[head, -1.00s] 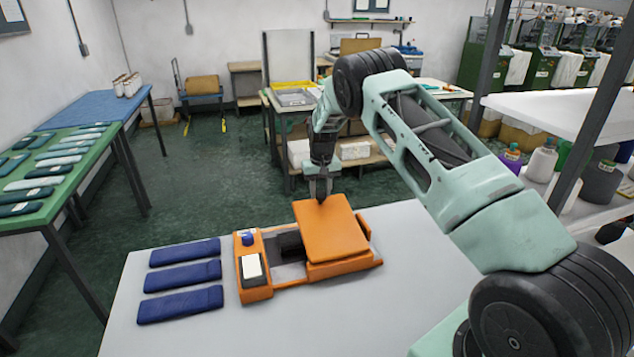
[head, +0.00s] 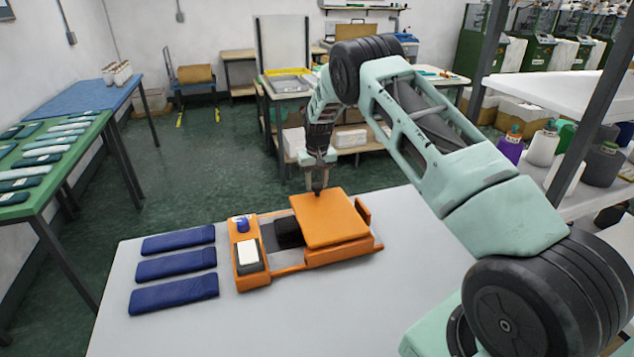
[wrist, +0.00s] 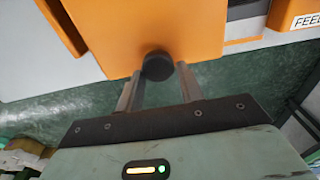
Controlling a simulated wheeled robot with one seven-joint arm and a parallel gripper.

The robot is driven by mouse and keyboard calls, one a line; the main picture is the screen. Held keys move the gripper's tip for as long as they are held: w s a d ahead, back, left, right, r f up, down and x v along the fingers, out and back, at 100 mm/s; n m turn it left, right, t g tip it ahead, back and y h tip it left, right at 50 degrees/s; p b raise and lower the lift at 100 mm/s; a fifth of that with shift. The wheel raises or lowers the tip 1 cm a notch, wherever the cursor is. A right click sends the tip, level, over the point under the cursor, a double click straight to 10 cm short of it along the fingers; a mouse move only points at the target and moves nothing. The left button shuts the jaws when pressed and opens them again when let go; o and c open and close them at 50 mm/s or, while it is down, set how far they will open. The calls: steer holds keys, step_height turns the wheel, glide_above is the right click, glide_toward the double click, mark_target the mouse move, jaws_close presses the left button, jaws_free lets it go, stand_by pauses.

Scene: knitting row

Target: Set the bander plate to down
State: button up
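The bander (head: 300,262) is an orange machine on the pale table. Its square orange plate (head: 328,219) stands raised and tilted above the base, its far edge higher. In the wrist view the plate (wrist: 150,25) fills the upper middle, with a round black knob (wrist: 158,66) at its edge. My gripper (head: 317,190) is at the plate's far edge. In the wrist view my gripper's fingers (wrist: 158,74) are apart, with the knob between or just beyond their tips. I cannot tell whether they touch it. The knob is mostly hidden in the head view.
The bander's left end carries a blue knob (head: 242,225) and a white pad (head: 248,252). Several dark blue folded pieces (head: 177,267) lie left of it. The table's right part (head: 400,240) is clear. A shelf with thread cones (head: 543,145) stands at the right.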

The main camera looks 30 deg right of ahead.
steer(key=shift+o, duration=1.4)
steer(key=shift+w, duration=0.25)
steer(key=shift+s, duration=0.1)
step_height(320, 180, up, 18)
steer(key=s+b, duration=0.1)
steer(key=b, duration=0.3)
steer(key=shift+f+b, duration=0.25)
steer(key=shift+b, duration=0.05)
steer(key=shift+a, duration=0.2)
